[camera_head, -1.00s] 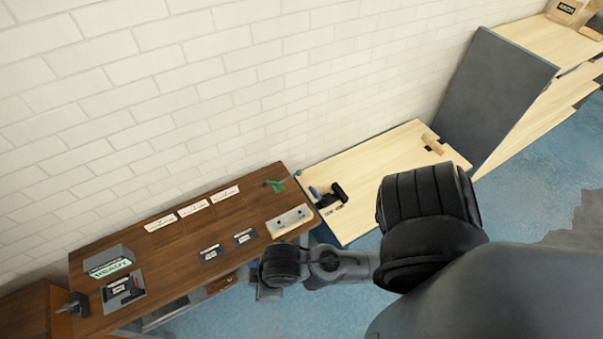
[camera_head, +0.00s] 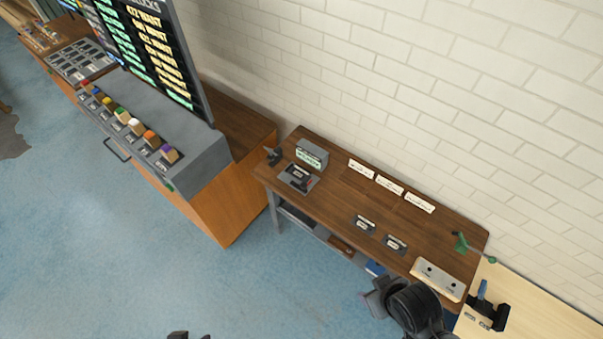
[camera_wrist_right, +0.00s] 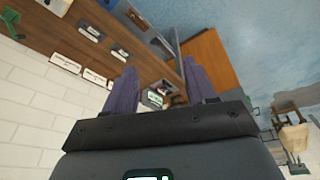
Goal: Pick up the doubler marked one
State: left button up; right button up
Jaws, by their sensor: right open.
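Two small dark plates with white labels lie on the wooden bench (camera_head: 335,205), a left one (camera_head: 363,224) and a right one (camera_head: 396,243). They also show in the right wrist view, one (camera_wrist_right: 91,32) nearer the green tool and one (camera_wrist_right: 120,53) farther from it. Their markings are too small to read, so I cannot tell which is the doubler marked one. My right gripper (camera_head: 376,296) is at the bench's front edge, below the plates in the picture. In the wrist view its fingers (camera_wrist_right: 160,82) are apart and empty. A dark tip at the head view's bottom edge may be my left gripper.
Three white label strips (camera_head: 389,185) lie along the bench's back. A white two-hole block (camera_head: 438,279) and a green tool (camera_head: 462,243) are at its right end. A grey box (camera_head: 312,153) and a tray (camera_head: 299,178) are at its left. A grey console (camera_head: 160,125) stands farther left.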

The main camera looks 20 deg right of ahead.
dwell(0.3)
jog(key=o, duration=0.8)
